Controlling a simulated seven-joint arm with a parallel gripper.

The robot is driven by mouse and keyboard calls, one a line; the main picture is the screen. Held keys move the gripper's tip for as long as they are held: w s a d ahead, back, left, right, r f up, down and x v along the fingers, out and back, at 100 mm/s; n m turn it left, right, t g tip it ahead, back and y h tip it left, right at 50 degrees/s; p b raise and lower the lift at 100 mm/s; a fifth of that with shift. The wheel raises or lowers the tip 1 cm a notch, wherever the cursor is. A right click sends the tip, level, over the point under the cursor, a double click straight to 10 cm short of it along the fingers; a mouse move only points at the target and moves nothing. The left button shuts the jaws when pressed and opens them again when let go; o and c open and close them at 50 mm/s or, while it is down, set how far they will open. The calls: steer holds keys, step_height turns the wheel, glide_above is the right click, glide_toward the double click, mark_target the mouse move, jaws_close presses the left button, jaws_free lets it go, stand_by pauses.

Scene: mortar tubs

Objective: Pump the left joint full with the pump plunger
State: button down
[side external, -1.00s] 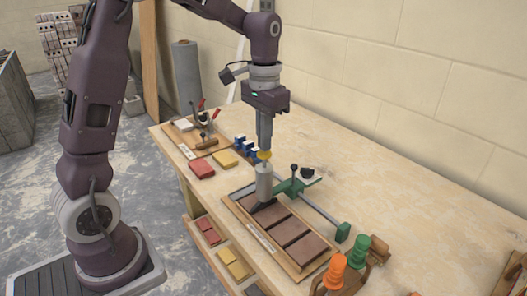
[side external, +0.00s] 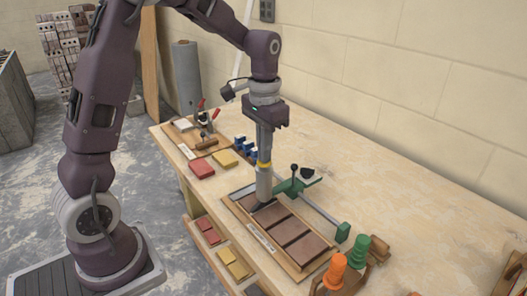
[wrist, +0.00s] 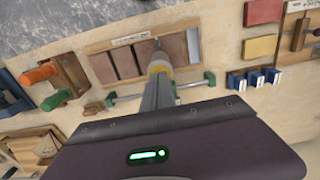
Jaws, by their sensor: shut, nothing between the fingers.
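The pump (side external: 264,184) is a grey upright cylinder with a yellow plunger cap (side external: 264,164) and a dark nozzle at its foot. It stands over the left part of a wooden tray (side external: 301,276) of brown tiles (side external: 287,231). The nozzle is at the gap between the leftmost tiles, and the joint's fill is hidden. My gripper (side external: 264,156) is shut and empty, pointing straight down, its fingertips at the top of the yellow cap and seemingly touching it. In the wrist view the yellow cap (wrist: 160,68) shows just beyond the fingers.
A green clamp with a bar (side external: 318,213) lies behind the tray. Orange (side external: 334,272) and green handled tools (side external: 359,252) stand front right. Red (side external: 202,168) and yellow blocks (side external: 225,159), and blue clips (side external: 243,146), lie at the left. The table's back right is clear.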

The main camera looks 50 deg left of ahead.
steer(key=shift+r, duration=1.4)
step_height(320, 180, up, 7)
stand_by(0.4)
